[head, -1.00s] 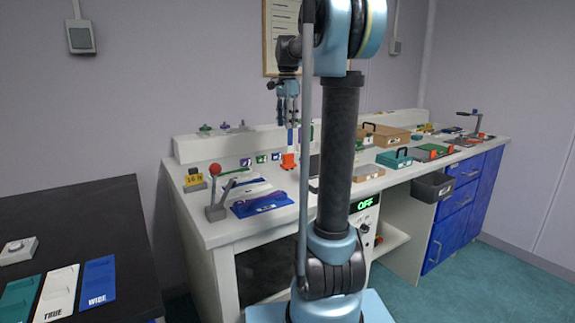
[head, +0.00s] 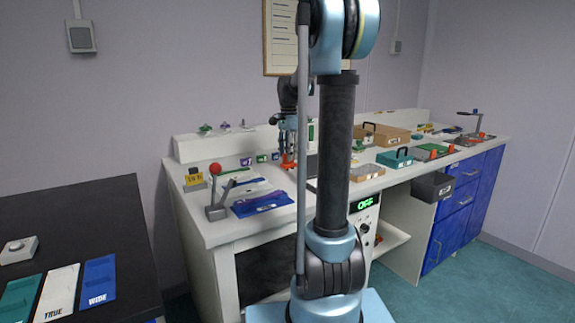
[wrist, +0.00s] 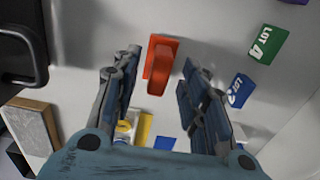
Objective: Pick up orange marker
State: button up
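The orange marker (wrist: 161,66) is a small bright orange piece on the white bench top. In the wrist view it shows just ahead of and between the fingertips of my gripper (wrist: 160,62). The fingers are spread apart, with a gap on both sides of the marker, and hold nothing. In the head view my gripper (head: 289,152) points down, low over the bench at the orange marker (head: 288,165), and partly covers it. I cannot tell the exact height left between the fingertips and the bench.
A green "LOT 4" block (wrist: 265,44) and a blue lot block (wrist: 240,90) stand to the right in the wrist view. A black item (wrist: 22,50) lies at upper left, a tan-topped block (wrist: 35,138) at lower left. A red-knobbed lever (head: 215,170) stands on the bench's left end.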

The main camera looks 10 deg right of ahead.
jog(key=shift+f, duration=0.9)
grip_shut()
jog(key=shift+r, duration=0.1)
notch_tip(320, 180, up, 10)
jog(key=shift+f, duration=0.1)
